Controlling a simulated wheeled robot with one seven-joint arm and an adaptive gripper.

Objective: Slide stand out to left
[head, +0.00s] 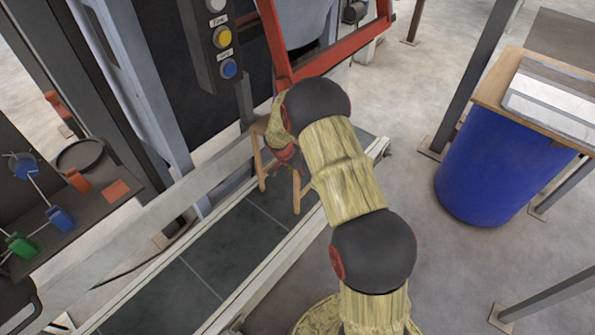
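A small wooden stand (297,190) with thin brown legs is on the dark conveyor bed (235,238), near its upper end. It stands below the red frame and close to the machine's front. My own arm, in a yellowish cover with black joints, reaches up over the conveyor and hides the stand's right side and most of its top.
Pale rails (268,272) run along the conveyor. A control panel with buttons (222,38) and a red frame (325,62) are above the stand. A dark table (118,190) with coloured tools is at left. A blue drum (490,185) stands right; floor between is clear.

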